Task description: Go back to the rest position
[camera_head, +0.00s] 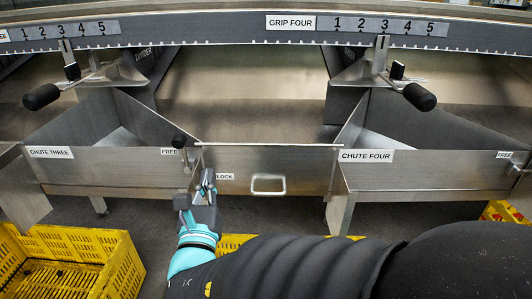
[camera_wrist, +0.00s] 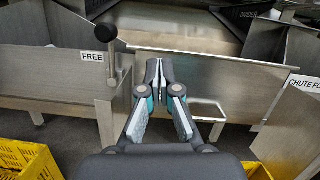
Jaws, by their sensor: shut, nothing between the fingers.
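My gripper (camera_head: 208,180) is shut and empty, its fingertips pointing up and away in front of the steel panel between the two chutes. In the wrist view, my gripper (camera_wrist: 158,72) has its fingers together, with nothing between them. A small lever with a black knob (camera_head: 180,140) stands upright at the right end of chute three, beside a FREE label (camera_head: 169,152). The knob also shows in the wrist view (camera_wrist: 106,32), left of my fingers and apart from them. A LOCK label (camera_head: 224,177) is just right of my gripper, partly covered by it.
Chute three (camera_head: 100,180) is on the left and chute four (camera_head: 430,177) on the right. The middle panel (camera_head: 295,165) has a handle (camera_head: 268,185). Black-knobbed grip levers (camera_head: 42,97) (camera_head: 420,97) hang under the numbered scales. A yellow crate (camera_head: 120,265) stands on the floor at lower left.

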